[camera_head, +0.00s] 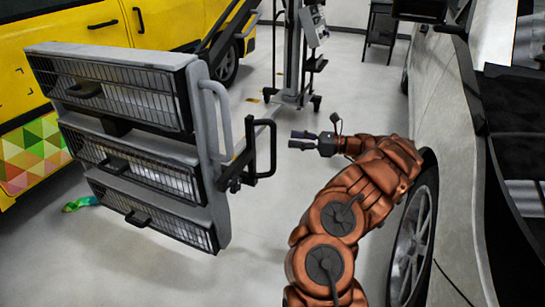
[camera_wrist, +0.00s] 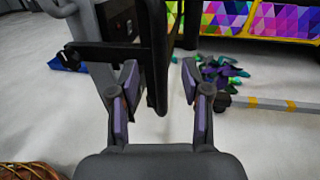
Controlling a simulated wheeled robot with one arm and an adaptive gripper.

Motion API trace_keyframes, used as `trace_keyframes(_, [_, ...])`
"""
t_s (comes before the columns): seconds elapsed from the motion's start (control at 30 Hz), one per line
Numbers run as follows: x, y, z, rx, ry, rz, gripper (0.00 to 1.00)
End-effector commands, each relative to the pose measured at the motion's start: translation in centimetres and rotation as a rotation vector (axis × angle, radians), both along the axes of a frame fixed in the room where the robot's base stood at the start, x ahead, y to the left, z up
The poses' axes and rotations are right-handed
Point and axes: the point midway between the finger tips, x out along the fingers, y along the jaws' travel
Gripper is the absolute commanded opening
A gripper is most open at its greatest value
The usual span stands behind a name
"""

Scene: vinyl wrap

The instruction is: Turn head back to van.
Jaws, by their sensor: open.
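The lamp head (camera_head: 215,165), a grey frame with three barred heater panels (camera_head: 150,180), stands at the left, tilted, with its panels facing away from my gripper. A black handle (camera_head: 272,150) sticks out from its right side. My gripper (camera_head: 299,140) is open just right of this handle, fingers pointing left. In the wrist view the handle's black bar (camera_wrist: 156,60) lines up between the open fingertips (camera_wrist: 160,84); I cannot tell if it touches them. The yellow van (camera_head: 70,35) stands behind the lamp, with a coloured triangle pattern (camera_head: 32,152) on its lower side.
A grey car (camera_head: 452,130) stands close along the right of my arm. The lamp's wheeled stand (camera_head: 293,60) is behind the gripper. Coloured scraps (camera_wrist: 222,72) lie on the floor near the van. Bare floor (camera_head: 255,225) lies between lamp and arm.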

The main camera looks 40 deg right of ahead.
Motion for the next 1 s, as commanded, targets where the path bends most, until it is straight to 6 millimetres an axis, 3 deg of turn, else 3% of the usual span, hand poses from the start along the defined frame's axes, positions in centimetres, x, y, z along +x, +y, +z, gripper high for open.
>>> trace_keyframes(0.03, [0.0, 0.0, -1.3, 0.000, 0.000, 0.000, 0.47])
trace_keyframes(0.1, [0.0, 0.0, -1.7, -0.001, -0.001, 0.001, 0.47])
trace_keyframes(0.37, [0.6, 0.6, -1.8, 0.000, -0.001, 0.004, 0.47])
trace_keyframes(0.8, [4.8, 4.6, -1.9, 0.000, -0.001, 0.008, 0.47])
trace_keyframes(1.0, [5.9, 5.4, -1.8, -0.001, -0.001, 0.003, 0.47])
